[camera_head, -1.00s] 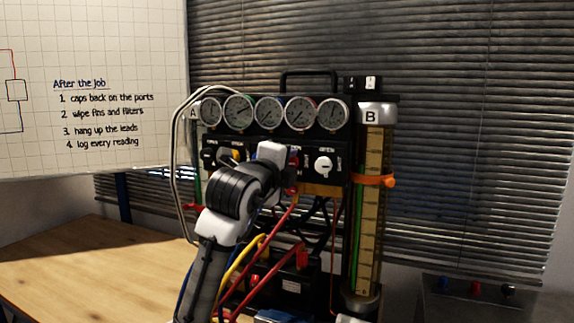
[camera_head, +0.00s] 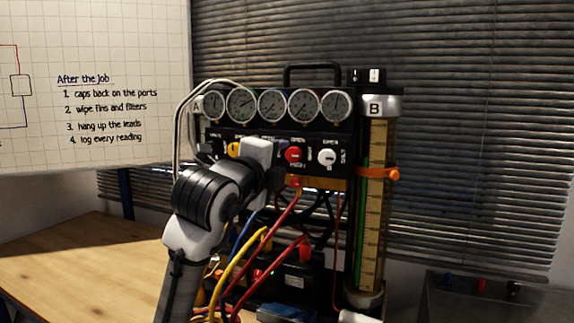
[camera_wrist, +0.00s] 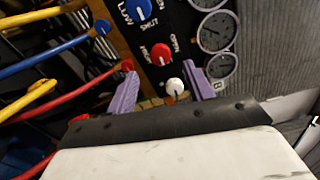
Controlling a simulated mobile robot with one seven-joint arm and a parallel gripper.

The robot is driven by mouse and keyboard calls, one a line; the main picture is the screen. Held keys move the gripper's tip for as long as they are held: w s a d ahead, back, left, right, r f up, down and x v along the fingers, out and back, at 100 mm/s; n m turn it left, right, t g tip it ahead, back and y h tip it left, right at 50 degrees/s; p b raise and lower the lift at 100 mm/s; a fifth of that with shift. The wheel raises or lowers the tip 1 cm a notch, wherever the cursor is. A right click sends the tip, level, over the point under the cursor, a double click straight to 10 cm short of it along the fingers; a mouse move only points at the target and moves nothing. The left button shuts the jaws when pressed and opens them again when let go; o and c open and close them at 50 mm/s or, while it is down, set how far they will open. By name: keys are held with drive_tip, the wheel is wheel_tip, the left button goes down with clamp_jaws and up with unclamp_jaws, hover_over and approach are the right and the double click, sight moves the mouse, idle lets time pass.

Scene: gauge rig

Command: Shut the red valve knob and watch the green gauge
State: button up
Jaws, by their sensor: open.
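The red valve knob (camera_head: 293,155) is on the black panel below the gauges, between the hidden blue knob's place and the white knob (camera_head: 327,157). In the wrist view the red knob (camera_wrist: 160,54) lies just beyond the gap between my gripper's (camera_wrist: 161,74) two purple fingers. The gripper is open, with nothing held; the white knob shows between the fingers.
Red, yellow and blue hoses (camera_head: 245,262) hang below the panel, close to my arm. The clear column B (camera_head: 372,220) with an orange clamp (camera_head: 378,174) stands at the right. The wooden table (camera_head: 80,265) is clear at left.

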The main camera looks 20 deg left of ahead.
drive_tip(key=s+b, duration=0.1)
drive_tip(key=s, duration=0.6)
drive_tip(key=shift+w+a, duration=0.1)
